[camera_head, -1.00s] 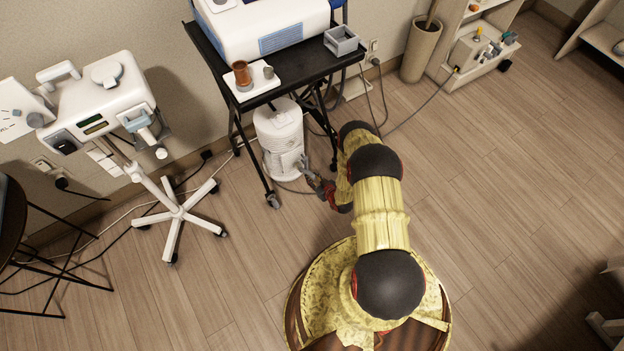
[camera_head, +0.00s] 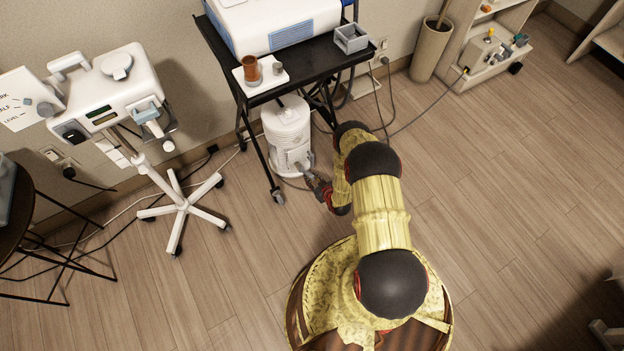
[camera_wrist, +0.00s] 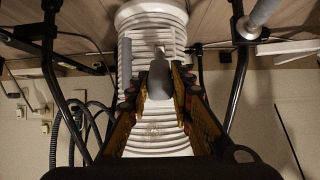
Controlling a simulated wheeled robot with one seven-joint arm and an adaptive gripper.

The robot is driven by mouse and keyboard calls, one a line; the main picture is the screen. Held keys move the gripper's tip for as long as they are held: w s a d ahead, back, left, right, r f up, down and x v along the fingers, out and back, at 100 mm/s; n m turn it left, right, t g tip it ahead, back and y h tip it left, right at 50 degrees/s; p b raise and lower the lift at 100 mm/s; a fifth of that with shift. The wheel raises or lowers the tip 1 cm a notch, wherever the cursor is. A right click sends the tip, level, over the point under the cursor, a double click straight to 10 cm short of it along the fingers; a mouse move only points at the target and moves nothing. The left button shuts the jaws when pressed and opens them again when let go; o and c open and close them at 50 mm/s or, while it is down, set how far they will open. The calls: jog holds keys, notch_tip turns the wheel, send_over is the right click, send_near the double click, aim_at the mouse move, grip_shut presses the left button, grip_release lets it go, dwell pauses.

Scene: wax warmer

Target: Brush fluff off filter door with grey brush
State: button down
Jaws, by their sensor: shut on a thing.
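The white ribbed filter unit (camera_head: 284,122) stands on the floor under the black cart. Its filter door (camera_head: 298,157) is low on the side facing my arm. My gripper (camera_head: 311,180) is beside that door. In the wrist view, the unit (camera_wrist: 152,22) fills the middle, and my gripper (camera_wrist: 159,78) points at it. The fingers are shut on a grey piece, apparently the grey brush (camera_wrist: 158,82), which overlaps the ribbed front. I cannot tell whether it touches the door. A faint brownish patch of fluff (camera_wrist: 153,131) shows on the white slats.
The black cart (camera_head: 312,78) stands over the unit, with thin legs and casters close to my arm. It carries a white machine, a small tray and a grey box (camera_head: 351,38). Cables lie around the unit. A white wheeled stand (camera_head: 182,207) is at left. Open floor lies to the right.

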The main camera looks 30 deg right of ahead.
jog(key=d, duration=0.3)
jog(key=shift+w+d, duration=0.15)
jog(key=shift+d, duration=0.15)
jog(key=shift+a, duration=1.85)
jog(key=s, duration=0.7)
jog(key=shift+s+p, duration=0.15)
jog(key=shift+p, duration=0.3)
jog(key=shift+d, duration=0.1)
